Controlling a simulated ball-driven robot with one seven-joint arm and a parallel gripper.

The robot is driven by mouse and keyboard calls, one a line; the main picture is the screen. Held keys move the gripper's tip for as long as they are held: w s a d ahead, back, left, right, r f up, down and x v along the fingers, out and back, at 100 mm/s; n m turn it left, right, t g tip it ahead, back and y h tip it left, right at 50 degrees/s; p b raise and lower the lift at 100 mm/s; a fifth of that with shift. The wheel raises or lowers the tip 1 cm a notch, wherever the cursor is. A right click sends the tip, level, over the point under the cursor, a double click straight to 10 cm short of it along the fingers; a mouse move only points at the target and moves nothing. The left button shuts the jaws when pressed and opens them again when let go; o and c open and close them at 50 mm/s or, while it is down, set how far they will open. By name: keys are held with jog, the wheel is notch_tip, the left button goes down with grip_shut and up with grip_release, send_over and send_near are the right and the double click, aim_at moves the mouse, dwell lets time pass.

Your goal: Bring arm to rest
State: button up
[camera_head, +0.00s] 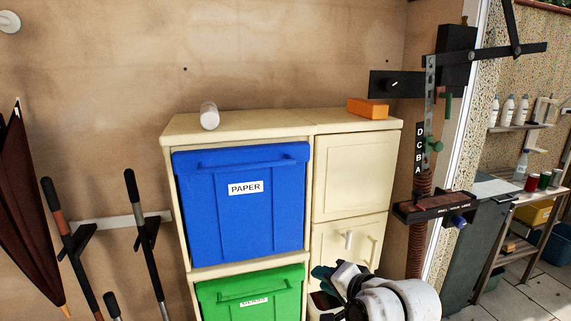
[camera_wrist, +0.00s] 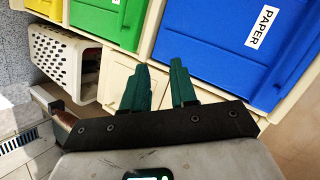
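My gripper (camera_wrist: 158,88) shows two green fingers in the wrist view, with a gap between them and nothing held. In the head view my gripper (camera_head: 322,276) is at the bottom, in front of the lower right part of the cream cabinet (camera_head: 235,124), partly hidden by my white and black wrist. A cream lower door (camera_head: 338,242) with a pale handle (camera_head: 349,240) is just above and behind it. An upper cream door (camera_head: 347,178) is shut. I cannot tell whether the fingers touch the cabinet.
A blue PAPER bin (camera_head: 240,220) sits above a green bin (camera_head: 250,295) in the cabinet. The wrist view shows a white slotted basket (camera_wrist: 62,62). A jar (camera_head: 209,116) and an orange block (camera_head: 368,108) stand on top. A black wall fixture (camera_head: 440,205) is at the right.

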jog(key=s+d+f+n+g+h, duration=0.25)
jog(key=s+d+f, duration=0.55)
jog(key=s+f, duration=0.45)
jog(key=s+d+f+n+g+h, duration=0.1)
jog(key=s+d+f+g, duration=0.1)
jog(key=s, duration=0.8)
jog(key=s+d+f+n+g+h, duration=0.1)
jog(key=s+d+f, duration=0.3)
jog(key=s, duration=0.6)
jog(key=s+d+f+n+g+h, duration=0.2)
jog(key=s+d+f+g, duration=0.2)
jog(key=s, duration=0.6)
jog(key=shift+d, duration=0.4)
jog(key=shift+s+n, duration=0.1)
jog(key=shift+n, duration=0.15)
